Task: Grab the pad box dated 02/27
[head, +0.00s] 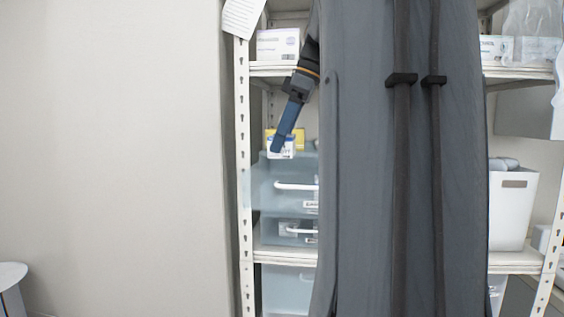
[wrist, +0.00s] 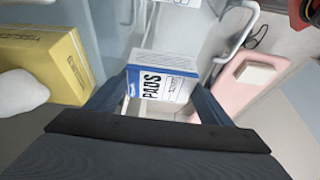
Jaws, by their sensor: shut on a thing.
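My gripper (wrist: 158,105) is shut on a white and blue box marked PADS (wrist: 162,84) in the wrist view. The box sits between the two dark blue fingers. No date can be read on it. In the head view my gripper (head: 281,142) reaches down at the top of the drawer unit, with the pad box (head: 287,153) small at its tip. I cannot tell whether the box still touches the surface below it. A yellow box (head: 299,138) stands just behind it in the head view; a yellow box also shows at the left in the wrist view (wrist: 42,58).
Blue-grey drawers (head: 275,185) with white handles stand on the shelf rack below my gripper. A white upright post (head: 243,150) is close at the left. A white box (head: 278,44) is on the shelf above. A white bin (head: 512,208) stands at the right.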

